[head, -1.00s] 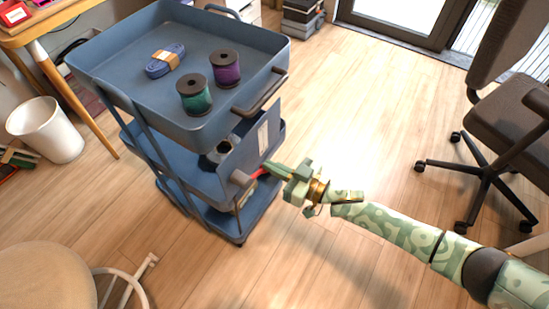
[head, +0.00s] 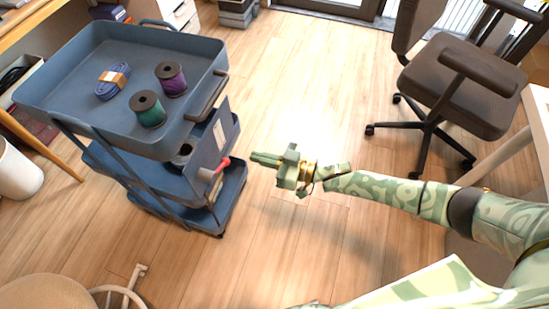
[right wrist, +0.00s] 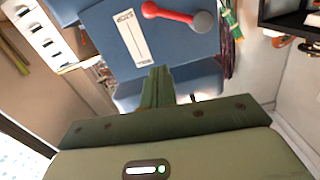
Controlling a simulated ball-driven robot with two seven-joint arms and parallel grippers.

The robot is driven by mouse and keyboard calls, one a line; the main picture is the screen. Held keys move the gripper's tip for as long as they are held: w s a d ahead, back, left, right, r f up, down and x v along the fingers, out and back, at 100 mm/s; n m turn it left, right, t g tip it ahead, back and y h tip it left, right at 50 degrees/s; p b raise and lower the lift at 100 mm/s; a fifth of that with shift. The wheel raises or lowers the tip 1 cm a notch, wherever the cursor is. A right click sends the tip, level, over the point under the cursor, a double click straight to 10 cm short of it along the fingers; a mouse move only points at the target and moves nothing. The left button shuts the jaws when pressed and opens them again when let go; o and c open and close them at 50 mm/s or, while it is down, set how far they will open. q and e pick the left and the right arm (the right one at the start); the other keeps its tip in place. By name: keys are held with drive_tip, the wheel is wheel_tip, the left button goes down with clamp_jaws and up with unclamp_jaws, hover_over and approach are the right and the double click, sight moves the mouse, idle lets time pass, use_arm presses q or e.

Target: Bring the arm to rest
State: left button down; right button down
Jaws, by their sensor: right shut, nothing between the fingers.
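My right gripper (head: 266,159) is shut and empty, held in the air to the right of the blue trolley (head: 232,190). A gap shows between its fingertips and the trolley in the head view. In the right wrist view its closed fingers (right wrist: 157,88) point at the trolley's blue panel (right wrist: 95,30). The panel carries a pale label (right wrist: 132,36) and a red handle with a grey knob (right wrist: 170,13). The red handle also shows in the head view (head: 222,164). My left gripper is not in view.
The trolley's top tray holds a green spool (head: 148,110), a purple spool (head: 171,79) and a blue cord bundle (head: 113,82). An office chair (head: 455,85) stands at the right, near a white table edge (head: 537,110). A round stool (head: 50,292) is at lower left. Floor between is clear.

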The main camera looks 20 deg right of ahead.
drive_tip(key=v, duration=0.3)
drive_tip(key=shift+f, duration=0.1)
